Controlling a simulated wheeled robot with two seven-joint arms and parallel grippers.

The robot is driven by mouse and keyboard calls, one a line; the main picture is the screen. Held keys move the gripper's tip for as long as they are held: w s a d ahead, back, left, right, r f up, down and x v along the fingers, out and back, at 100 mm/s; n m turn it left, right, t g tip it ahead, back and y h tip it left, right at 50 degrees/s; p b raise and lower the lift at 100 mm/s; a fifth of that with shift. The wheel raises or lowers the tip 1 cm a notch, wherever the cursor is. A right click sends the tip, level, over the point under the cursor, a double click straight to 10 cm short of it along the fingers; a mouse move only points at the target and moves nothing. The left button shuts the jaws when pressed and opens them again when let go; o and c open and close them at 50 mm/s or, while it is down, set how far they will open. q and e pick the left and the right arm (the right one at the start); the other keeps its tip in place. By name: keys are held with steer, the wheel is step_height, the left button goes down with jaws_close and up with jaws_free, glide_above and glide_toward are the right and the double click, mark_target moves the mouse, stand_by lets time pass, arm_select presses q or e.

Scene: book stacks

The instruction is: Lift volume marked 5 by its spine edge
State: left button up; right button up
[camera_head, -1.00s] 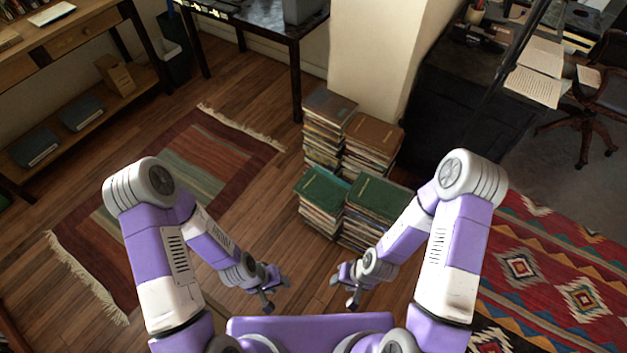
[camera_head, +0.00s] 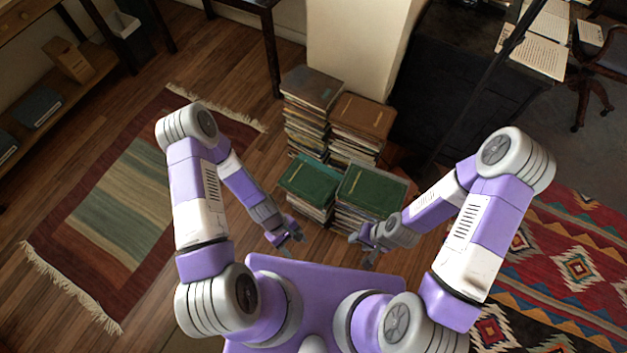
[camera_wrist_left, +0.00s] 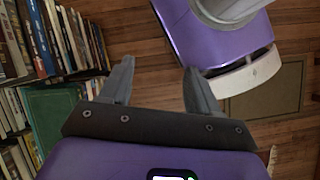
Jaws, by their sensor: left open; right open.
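Four stacks of books stand together on the floor in the head view. The front left stack has a green book (camera_head: 311,180) on top, and the front right stack has a darker green book (camera_head: 371,190) on top. No number 5 is legible on any volume. My left gripper (camera_head: 292,246) is open and empty, just in front of the front left stack. In the left wrist view its two fingers (camera_wrist_left: 159,82) are apart, with floor between them and a green cover (camera_wrist_left: 55,118) to the left. My right gripper (camera_head: 362,254) is open in front of the front right stack.
The back stacks carry a dark book (camera_head: 313,87) and a brown book (camera_head: 362,114), close to a pale pillar (camera_head: 360,45). A striped rug (camera_head: 120,205) lies left, a patterned rug (camera_head: 575,265) right.

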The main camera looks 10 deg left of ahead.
mark_target(300, 197)
arm_select(q)
steer(key=w+d+f+n+t+h+b, duration=0.2)
steer(key=w+d+f+n+t+h, duration=0.3)
steer(key=n, duration=0.6)
steer(key=w+f+n+h+b, duration=0.2)
steer(key=f+n+h, duration=0.2)
steer(key=f+n, duration=0.5)
steer(key=w+a+f+n+t+y+b, duration=0.1)
steer(key=w+a+f+n+t+y, duration=0.15)
steer(key=w+a+n+t, duration=0.5)
steer(key=w+a+f+n+t+y+b, duration=0.2)
steer(key=w+a+n+t+y, duration=0.15)
steer(key=n+t, duration=0.55)
steer(key=w+d, duration=0.1)
steer(key=w+d+n+g, duration=0.1)
steer(key=w, duration=0.1)
steer(key=w+d+n+g, duration=0.1)
steer(key=w, duration=0.1)
steer(key=shift+w+r+b, duration=0.1)
steer(key=shift+w+b, duration=0.15)
steer(key=shift+b, duration=0.1)
steer(key=shift+y, duration=0.3)
steer(key=shift+c, duration=0.2)
jaws_close()
steer(key=shift+r, duration=0.1)
